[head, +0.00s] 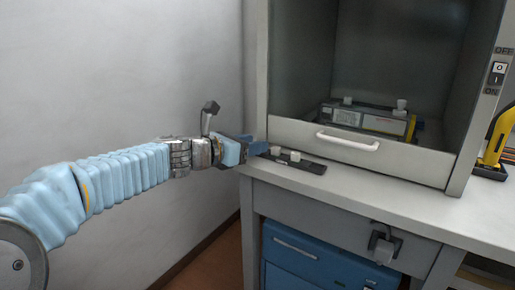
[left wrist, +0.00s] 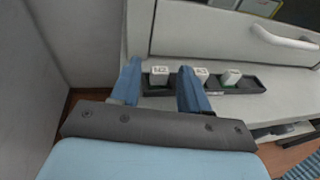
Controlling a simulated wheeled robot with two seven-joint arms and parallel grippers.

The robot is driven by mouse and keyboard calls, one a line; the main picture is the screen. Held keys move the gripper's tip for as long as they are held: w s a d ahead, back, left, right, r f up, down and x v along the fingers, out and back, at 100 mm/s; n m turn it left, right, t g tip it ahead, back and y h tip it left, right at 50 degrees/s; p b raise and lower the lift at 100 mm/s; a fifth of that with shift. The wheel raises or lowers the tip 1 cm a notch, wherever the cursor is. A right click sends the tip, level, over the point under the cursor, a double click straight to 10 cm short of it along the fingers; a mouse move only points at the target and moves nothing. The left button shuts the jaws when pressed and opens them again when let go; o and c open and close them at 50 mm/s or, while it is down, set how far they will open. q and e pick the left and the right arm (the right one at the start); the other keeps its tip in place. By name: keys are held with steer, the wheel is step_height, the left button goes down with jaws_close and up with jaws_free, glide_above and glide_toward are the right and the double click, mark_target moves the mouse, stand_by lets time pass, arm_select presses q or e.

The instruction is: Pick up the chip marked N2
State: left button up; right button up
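The white chip marked N2 (left wrist: 160,75) sits at the left end of a narrow dark tray (left wrist: 250,87) on the bench. My left gripper (left wrist: 160,84) is open in the left wrist view, with one blue finger on each side of this chip; contact cannot be told. A second white chip (left wrist: 201,75) stands just right of the right finger, partly hidden by it, and a third chip (left wrist: 231,77) stands farther right. In the head view the left gripper (head: 255,146) is at the tray's left end and hides the N2 chip. My right gripper is not in view.
A hood cabinet with a white handle (head: 347,142) stands right behind the tray. A boxed device (head: 368,120) is inside it. A yellow tool (head: 496,137) is at the right. The white bench top (head: 400,205) is clear in front.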

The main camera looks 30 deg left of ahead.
arm_select(q)
jaws_close()
